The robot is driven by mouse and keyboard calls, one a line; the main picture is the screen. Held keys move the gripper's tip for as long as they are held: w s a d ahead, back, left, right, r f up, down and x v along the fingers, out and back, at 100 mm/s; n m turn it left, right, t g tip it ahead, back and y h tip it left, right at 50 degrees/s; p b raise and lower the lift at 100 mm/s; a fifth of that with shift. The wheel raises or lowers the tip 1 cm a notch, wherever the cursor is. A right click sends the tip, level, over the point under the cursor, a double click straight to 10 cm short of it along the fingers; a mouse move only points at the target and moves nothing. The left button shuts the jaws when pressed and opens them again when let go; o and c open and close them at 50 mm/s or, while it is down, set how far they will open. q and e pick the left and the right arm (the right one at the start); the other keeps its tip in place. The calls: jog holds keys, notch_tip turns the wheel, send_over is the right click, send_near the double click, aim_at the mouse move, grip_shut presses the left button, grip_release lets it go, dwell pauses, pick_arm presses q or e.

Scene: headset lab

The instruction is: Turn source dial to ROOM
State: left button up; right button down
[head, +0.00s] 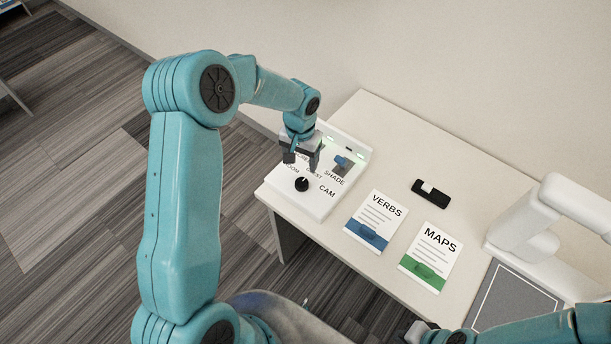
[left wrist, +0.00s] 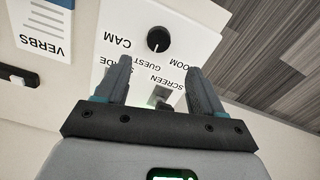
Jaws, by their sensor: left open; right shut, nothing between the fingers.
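The source dial is a black round knob (head: 301,184) on a white panel (head: 318,208) at the table's left end. CAM and ROOM are printed on opposite sides of it, with GUEST between them. In the left wrist view the dial (left wrist: 158,39) stands beyond my fingertips; its pale mark seems to face the GUEST side, but it is small. My left gripper (head: 302,160) is open above the panel, just behind the dial, with nothing between its fingers. My right gripper (head: 415,331) is shut and empty at the bottom edge, partly cut off.
A blue control (head: 341,161) sits on the panel near SHADE. VERBS (head: 376,220) and MAPS (head: 430,257) cards lie to the right, with a black holder (head: 430,194) behind them. A white stand (head: 548,215) and grey mat (head: 512,302) are further right. The table's back middle is clear.

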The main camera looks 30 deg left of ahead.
aim_at(302, 181)
pick_arm(q)
notch_tip(302, 181, down, 9)
jog(key=shift+f+p, duration=0.1)
jog(key=shift+p, duration=0.85)
jog(key=shift+s+d+f, duration=0.1)
jog(key=shift+s+d, duration=0.05)
jog(key=shift+s, duration=0.05)
jog(key=shift+w, duration=0.15)
jog(key=c, duration=1.1)
